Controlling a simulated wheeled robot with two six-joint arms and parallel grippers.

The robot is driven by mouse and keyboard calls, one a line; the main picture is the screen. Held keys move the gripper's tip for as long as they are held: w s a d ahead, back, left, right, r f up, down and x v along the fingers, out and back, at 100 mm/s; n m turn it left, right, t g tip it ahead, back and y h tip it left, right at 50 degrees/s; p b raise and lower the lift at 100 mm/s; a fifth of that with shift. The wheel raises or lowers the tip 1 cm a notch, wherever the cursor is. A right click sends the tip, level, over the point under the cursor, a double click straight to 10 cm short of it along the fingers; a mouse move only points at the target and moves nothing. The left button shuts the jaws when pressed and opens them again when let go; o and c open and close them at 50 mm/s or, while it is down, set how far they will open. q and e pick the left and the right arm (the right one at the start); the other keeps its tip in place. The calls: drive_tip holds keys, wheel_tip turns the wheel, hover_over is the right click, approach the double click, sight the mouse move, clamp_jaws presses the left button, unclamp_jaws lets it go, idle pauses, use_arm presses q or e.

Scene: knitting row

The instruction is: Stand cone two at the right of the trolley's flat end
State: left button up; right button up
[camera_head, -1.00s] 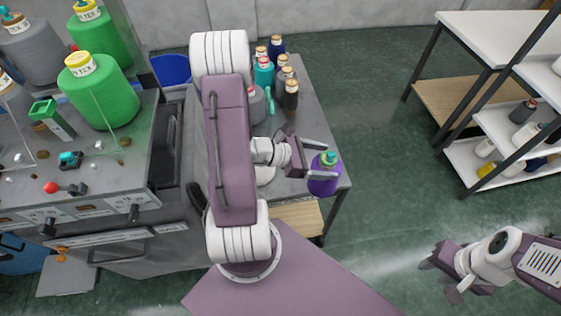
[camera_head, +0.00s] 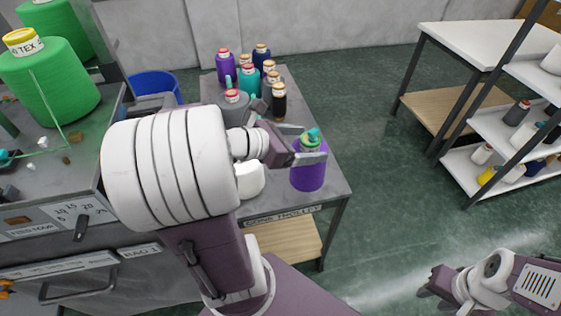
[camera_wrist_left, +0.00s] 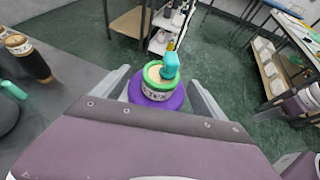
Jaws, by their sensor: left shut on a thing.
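My left gripper (camera_head: 314,150) is shut on a purple cone (camera_head: 307,176) with a green-rimmed top and a teal tip. It also shows between the fingers in the left wrist view (camera_wrist_left: 155,92). The cone is upright at the right front of the grey trolley top (camera_head: 325,190); I cannot tell whether its base touches. The trolley's front edge carries a label, "CONE TROLLEY". My right gripper (camera_head: 440,284) is low at the right, away from the trolley, its fingers unclear.
Several cones stand further back on the trolley, including a purple one (camera_head: 225,68), a teal one (camera_head: 247,79) and a black one (camera_head: 279,102). A white cone (camera_head: 250,181) is partly hidden by my arm. A knitting machine with green cones (camera_head: 52,80) is at left; shelves (camera_head: 500,123) at right.

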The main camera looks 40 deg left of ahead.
use_arm(q)
drive_tip(key=shift+w+a+r+p, duration=0.2)
drive_tip(key=shift+w+p, duration=0.3)
drive_tip(key=shift+p, duration=0.4)
drive_tip(key=w+a+f, duration=0.2)
drive_tip(key=w+f, duration=0.2)
drive_tip(key=f, duration=0.1)
drive_tip(key=w+a+f+b, duration=0.1)
drive_tip(key=w+a+f, duration=0.2)
drive_tip(key=f, duration=0.3)
drive_tip(key=shift+w+a, duration=0.3)
drive_tip(key=shift+w, duration=0.35)
drive_tip(key=o, duration=2)
use_arm(e)
drive_tip(key=shift+r, duration=0.95)
